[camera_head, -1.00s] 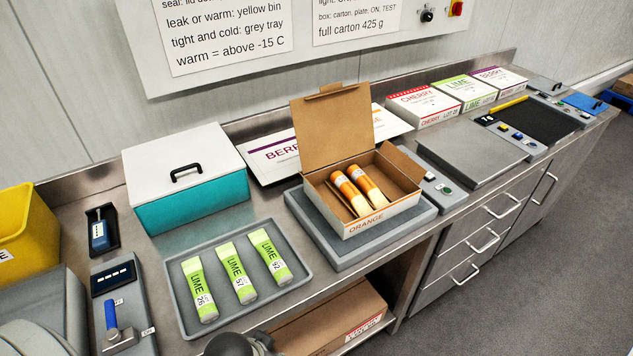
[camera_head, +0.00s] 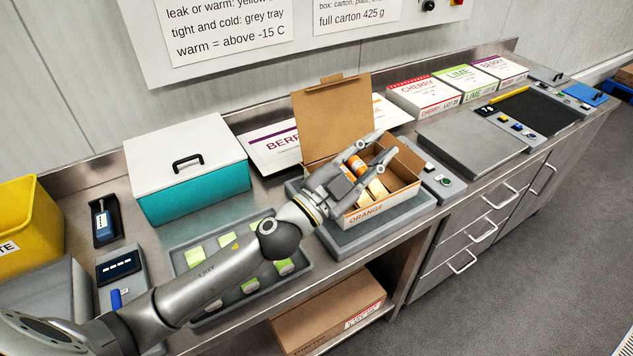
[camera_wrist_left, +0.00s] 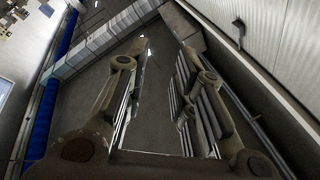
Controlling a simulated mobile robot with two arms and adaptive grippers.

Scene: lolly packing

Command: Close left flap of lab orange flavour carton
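The orange flavour carton (camera_head: 368,212) stands on a grey plate with its large brown lid (camera_head: 332,115) upright at the back. A side flap (camera_head: 408,162) stands up at its right end. Orange and cream lollies (camera_head: 357,165) lie inside, partly covered by my gripper. The carton's left end and left flap are hidden behind my left gripper (camera_head: 382,146), which reaches over the carton from the left. Its two fingers are spread with nothing between them; the left wrist view also shows them apart (camera_wrist_left: 155,62). Contact with the carton cannot be told. My right gripper is not in view.
A grey tray (camera_head: 300,262) with lime lollies lies under my left arm. A teal box with white lid (camera_head: 190,170) stands behind it. A grey plate (camera_head: 335,238) bears the carton, and a button box (camera_head: 440,180) sits to its right. Closed cartons (camera_head: 425,97) stand at the back right.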

